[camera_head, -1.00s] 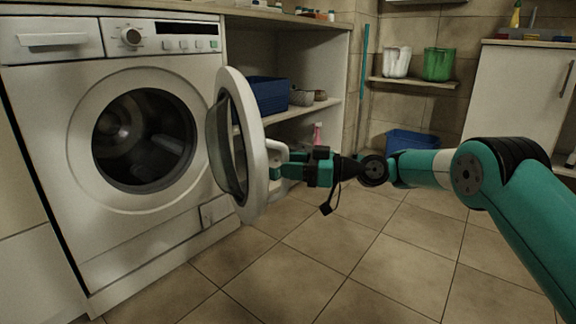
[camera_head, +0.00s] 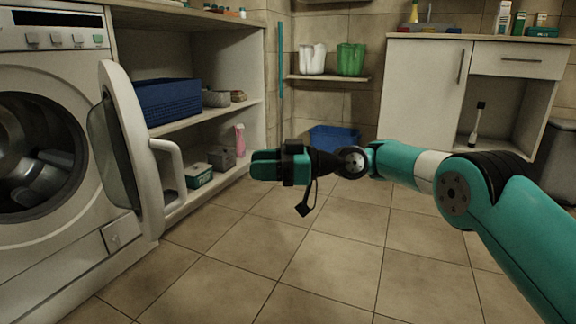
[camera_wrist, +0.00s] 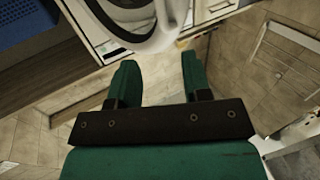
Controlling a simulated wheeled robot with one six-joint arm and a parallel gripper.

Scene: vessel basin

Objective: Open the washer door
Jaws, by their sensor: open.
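The white washer (camera_head: 45,255) stands at the left in the head view, its round drum opening (camera_head: 35,155) uncovered. Its round door (camera_head: 130,150) stands swung out from the front, seen nearly edge-on, with a white handle (camera_head: 178,172) on its outer face. My gripper (camera_head: 252,166) is to the right of the handle, apart from it and empty. In the wrist view my gripper (camera_wrist: 158,75) shows two teal fingers spread apart, with part of the white door (camera_wrist: 160,38) beyond them. Dark contents show in the drum.
An open shelf unit beside the washer holds a blue basket (camera_head: 168,100), small boxes and a pink bottle (camera_head: 240,140). A blue bin (camera_head: 334,138) stands by the back wall. A white cabinet (camera_head: 425,95) is at the right. The tiled floor (camera_head: 330,255) in the middle is clear.

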